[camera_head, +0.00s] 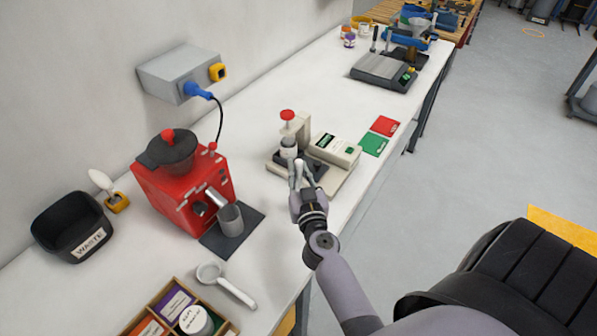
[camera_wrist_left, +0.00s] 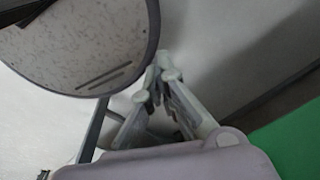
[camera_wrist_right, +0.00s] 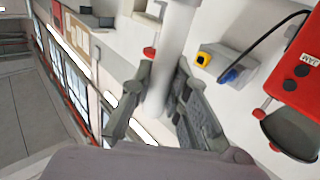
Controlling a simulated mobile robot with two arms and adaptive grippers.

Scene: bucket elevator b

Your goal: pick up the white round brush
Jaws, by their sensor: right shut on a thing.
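The white round brush (camera_head: 100,180) stands at the left in the head view, its pale head tilted up from a small yellow holder (camera_head: 117,202) beside the black waste bin. My right gripper (camera_head: 297,168) is at the bench device with the red knob, well to the right of the brush. In the right wrist view its fingers (camera_wrist_right: 160,98) are shut on a pale grey cylinder (camera_wrist_right: 170,60). The cylinder also shows in the head view (camera_head: 289,148). My left gripper is outside the head view. In the left wrist view its fingertips (camera_wrist_left: 161,76) meet, with nothing visible between them.
The black waste bin (camera_head: 72,228) stands next to the brush. A red grinder (camera_head: 180,180) with a grey cup (camera_head: 231,220) stands between the brush and my right gripper. A white scoop (camera_head: 225,283) and a divided box (camera_head: 178,308) lie in front.

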